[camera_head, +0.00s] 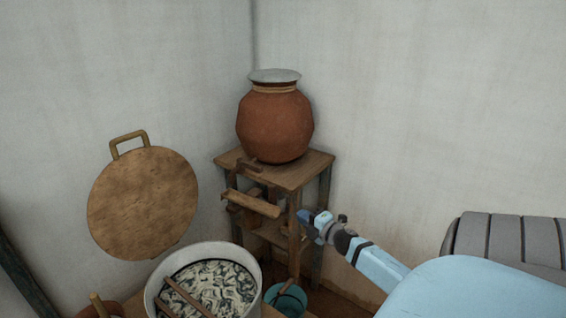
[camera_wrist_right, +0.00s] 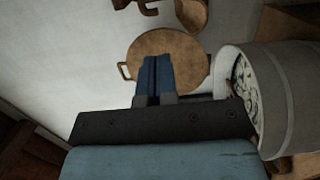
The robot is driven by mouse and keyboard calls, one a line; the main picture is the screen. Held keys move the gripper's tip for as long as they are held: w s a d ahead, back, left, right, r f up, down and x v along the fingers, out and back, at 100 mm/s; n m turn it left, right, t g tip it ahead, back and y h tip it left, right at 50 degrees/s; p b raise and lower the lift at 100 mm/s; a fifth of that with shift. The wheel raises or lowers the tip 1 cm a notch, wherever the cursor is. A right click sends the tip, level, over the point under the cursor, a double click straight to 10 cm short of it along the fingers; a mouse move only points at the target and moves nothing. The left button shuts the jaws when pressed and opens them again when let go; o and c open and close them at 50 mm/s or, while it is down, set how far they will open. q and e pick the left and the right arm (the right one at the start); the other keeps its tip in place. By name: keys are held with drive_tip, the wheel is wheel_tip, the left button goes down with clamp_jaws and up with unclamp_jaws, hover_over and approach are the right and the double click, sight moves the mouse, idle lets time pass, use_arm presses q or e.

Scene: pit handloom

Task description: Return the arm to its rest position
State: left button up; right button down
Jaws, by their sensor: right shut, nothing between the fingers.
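My right arm comes in from the lower right in the head view. Its gripper (camera_head: 306,222) is in front of the wooden stand's lower part, pointing left. In the right wrist view the two blue fingers of the right gripper (camera_wrist_right: 155,62) lie side by side, shut and empty. Beyond them are a round wooden lid (camera_wrist_right: 192,56) and a large pot at the right. My left gripper is in neither view.
A clay pot (camera_head: 274,127) with a grey lid stands on a wooden stand (camera_head: 228,158) in the corner. The round lid (camera_head: 143,203) leans at the left wall. A metal pot (camera_head: 247,259) with patterned contents and a teal bucket (camera_head: 291,302) are below. A grey ribbed object (camera_head: 493,236) is right.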

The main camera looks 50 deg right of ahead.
drive_tip(key=s+a+f+m+g+y, duration=0.1)
drive_tip(key=s+a+f+m+g, duration=0.25)
drive_tip(key=a, duration=0.85)
drive_tip(key=s+a+f+m+y, duration=0.1)
drive_tip(key=s+a+f+m, duration=0.4)
drive_tip(key=a, duration=0.6)
drive_tip(key=s+a+f+m+g+y, duration=0.1)
drive_tip(key=s+a+f+m+g, duration=0.15)
drive_tip(key=a+f, duration=0.65)
drive_tip(key=s+a+r+m+g+y, duration=0.1)
drive_tip(key=s+a+r, duration=0.1)
drive_tip(key=a, duration=0.5)
drive_tip(key=s+a+r+m+y, duration=0.1)
drive_tip(key=s+a+m+y, duration=0.1)
drive_tip(key=a, duration=0.6)
wheel_tip(320, 180, up, 12)
drive_tip(key=p, duration=1.2)
drive_tip(key=shift+s+d+f+n+p, duration=0.15)
drive_tip(key=shift+s+f+n+p, duration=0.15)
drive_tip(key=shift+s, duration=0.15)
drive_tip(key=shift+r, duration=0.1)
drive_tip(key=shift+d, duration=0.1)
